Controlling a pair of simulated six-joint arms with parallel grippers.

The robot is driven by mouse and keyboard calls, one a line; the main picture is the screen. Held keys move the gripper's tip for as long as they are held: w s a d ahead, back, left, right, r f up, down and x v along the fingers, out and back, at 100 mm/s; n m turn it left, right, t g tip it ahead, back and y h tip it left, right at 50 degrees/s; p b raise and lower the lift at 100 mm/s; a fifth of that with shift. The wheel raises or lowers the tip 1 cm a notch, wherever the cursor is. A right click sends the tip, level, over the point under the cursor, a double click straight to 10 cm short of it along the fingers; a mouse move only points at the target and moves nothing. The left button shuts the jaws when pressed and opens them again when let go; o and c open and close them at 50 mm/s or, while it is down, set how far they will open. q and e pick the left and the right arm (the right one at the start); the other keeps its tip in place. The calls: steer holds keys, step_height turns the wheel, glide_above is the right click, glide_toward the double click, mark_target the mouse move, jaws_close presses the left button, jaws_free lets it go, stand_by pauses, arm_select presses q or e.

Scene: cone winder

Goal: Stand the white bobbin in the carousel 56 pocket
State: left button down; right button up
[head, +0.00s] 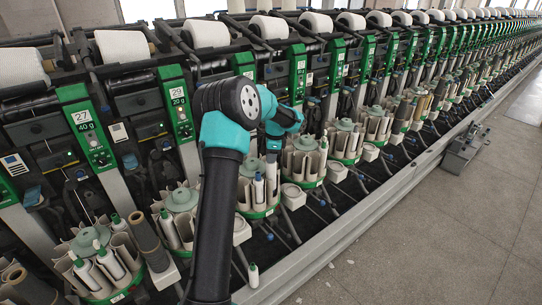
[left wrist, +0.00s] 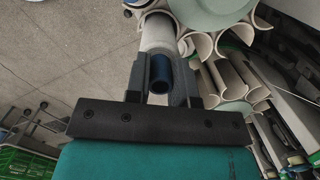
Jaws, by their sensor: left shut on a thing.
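My left gripper (head: 272,158) reaches down over a carousel (head: 248,212) of cream pockets on a green ring. In the left wrist view, the left gripper (left wrist: 160,85) is shut on the white bobbin (left wrist: 158,35), with its blue tube end between the fingers. The bobbin's far end is beside or inside a cream pocket at the top; I cannot tell which. The held bobbin (head: 271,170) shows small below the gripper in the head view. I cannot read a 56 on any carousel. My right gripper is out of view.
Another white bobbin (head: 258,188) stands close by in the same carousel. A bobbin (head: 253,275) stands alone on the dark ledge. Neighbouring carousels (head: 305,160) and (head: 181,200) flank this one. A metal rail (head: 345,225) runs along the front, with open floor beyond.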

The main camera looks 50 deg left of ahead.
mark_target(271, 168)
arm_select(q)
steer(key=shift+f, duration=3.05)
steer(key=c, duration=0.9)
jaws_free()
steer(key=shift+r, duration=0.1)
step_height(271, 168, up, 17)
steer(key=w+d, duration=0.1)
steer(key=shift+w+d, duration=0.2)
steer(key=shift+w, duration=0.15)
